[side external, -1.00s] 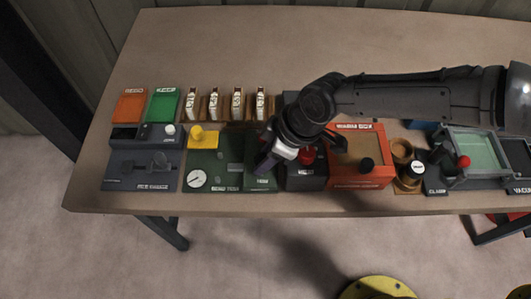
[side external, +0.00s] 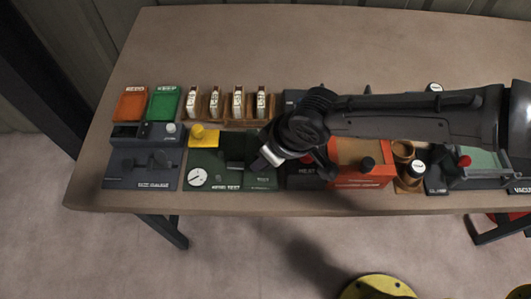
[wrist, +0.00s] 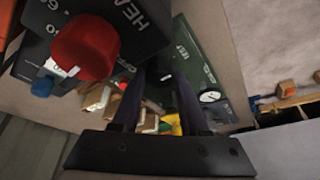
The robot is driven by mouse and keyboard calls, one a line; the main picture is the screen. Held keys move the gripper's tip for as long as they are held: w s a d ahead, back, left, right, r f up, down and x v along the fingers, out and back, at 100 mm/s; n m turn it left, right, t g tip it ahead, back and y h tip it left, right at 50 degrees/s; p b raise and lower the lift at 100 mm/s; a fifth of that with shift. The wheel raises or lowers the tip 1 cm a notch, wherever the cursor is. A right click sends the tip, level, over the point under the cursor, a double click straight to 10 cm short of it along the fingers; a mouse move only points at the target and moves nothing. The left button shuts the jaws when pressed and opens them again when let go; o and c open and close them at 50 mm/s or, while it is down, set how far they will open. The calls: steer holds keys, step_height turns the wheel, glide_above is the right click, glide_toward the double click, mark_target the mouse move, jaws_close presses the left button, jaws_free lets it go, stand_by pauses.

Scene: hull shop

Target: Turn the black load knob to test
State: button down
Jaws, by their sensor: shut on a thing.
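The green motor test panel (side external: 229,181) lies on the bench, with a white dial at its front left. It also shows in the wrist view (wrist: 212,77). My gripper (side external: 264,162) is over the panel's right end, left of the heat box. In the wrist view my gripper (wrist: 158,72) has its two dark fingers on either side of the black load knob (wrist: 160,78) and is shut on it. The knob is dark and mostly hidden between the fingers, so its pointing direction cannot be told. In the side view my wrist hides it.
The dark heat box with a red knob (wrist: 86,47) stands close beside my fingers. An orange box (side external: 361,176) is to its right. A yellow part (side external: 203,135) and a dark block (side external: 236,150) stand on the green panel. Upright white-faced units (side external: 238,103) line the back.

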steer(key=shift+c, duration=2.1)
jaws_free()
steer(key=v, duration=1.4)
steer(key=shift+w, duration=0.1)
